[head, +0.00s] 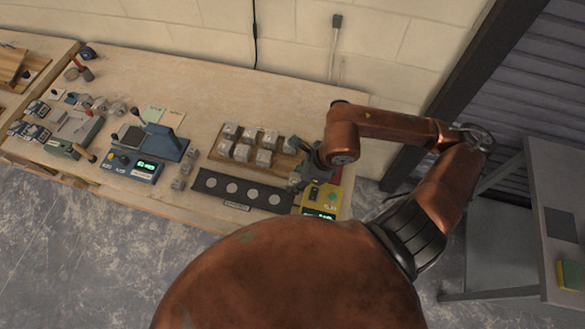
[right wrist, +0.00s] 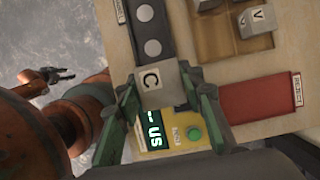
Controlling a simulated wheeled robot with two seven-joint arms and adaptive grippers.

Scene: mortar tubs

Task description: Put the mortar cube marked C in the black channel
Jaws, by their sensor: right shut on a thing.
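The mortar cube marked C (right wrist: 152,83) is grey with a black C on its face. My right gripper (right wrist: 168,98) is shut on it, its green fingers on either side. In the head view my right gripper (head: 303,178) is by the right end of the black channel (head: 208,182), above or beside a yellow device, and hides the cube. The channel, also in the right wrist view (right wrist: 151,30), shows a row of round grey spots. The cube overlaps its near end in that view; its height is unclear. My left gripper (right wrist: 48,76) shows small and dark over the floor.
The yellow device (head: 317,198) has a green display and button. A wooden tray (head: 219,153) of several cubes lies behind the channel. A red plate (right wrist: 258,99) lies right of the device.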

